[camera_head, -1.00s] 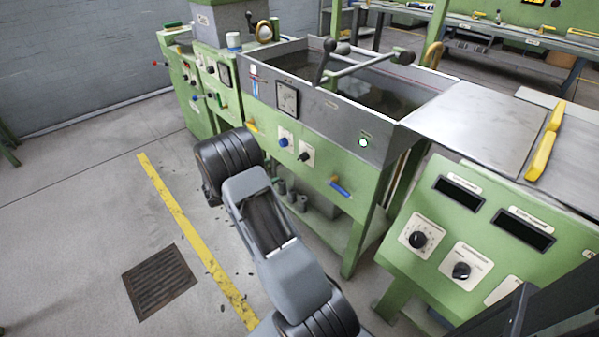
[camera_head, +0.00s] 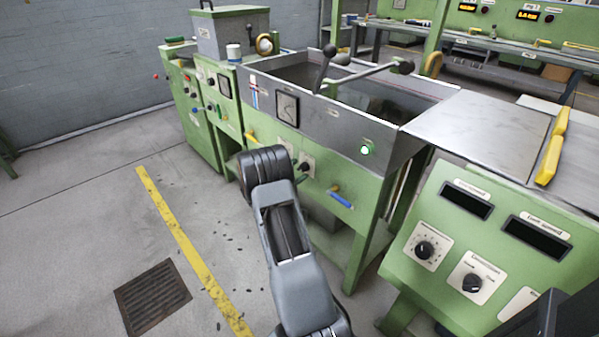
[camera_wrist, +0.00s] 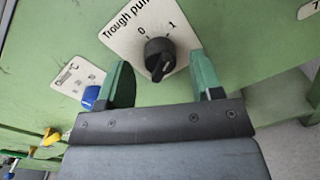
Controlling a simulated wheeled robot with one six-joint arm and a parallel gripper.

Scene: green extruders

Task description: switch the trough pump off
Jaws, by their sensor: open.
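The trough pump switch is a black rotary knob (camera_wrist: 160,57) on a white plate (camera_wrist: 125,37) marked "Trough pu…", 0 and 1. I cannot tell surely which mark it points to. In the head view the knob (camera_head: 303,167) sits on the green trough front, just right of my arm's black wrist joint. My gripper (camera_wrist: 162,84) is open in the wrist view, its two green fingers spread on either side of the knob's lower end. No contact shows, and the gap to the knob is unclear. The gripper is hidden behind my arm in the head view.
A blue knob (camera_wrist: 91,97) lies close to the left finger. A blue-handled valve (camera_head: 340,201) and a green-glowing lamp (camera_head: 365,150) are to the right on the trough (camera_head: 345,116). A green control console (camera_head: 448,260) stands at the right. Floor at the left is clear.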

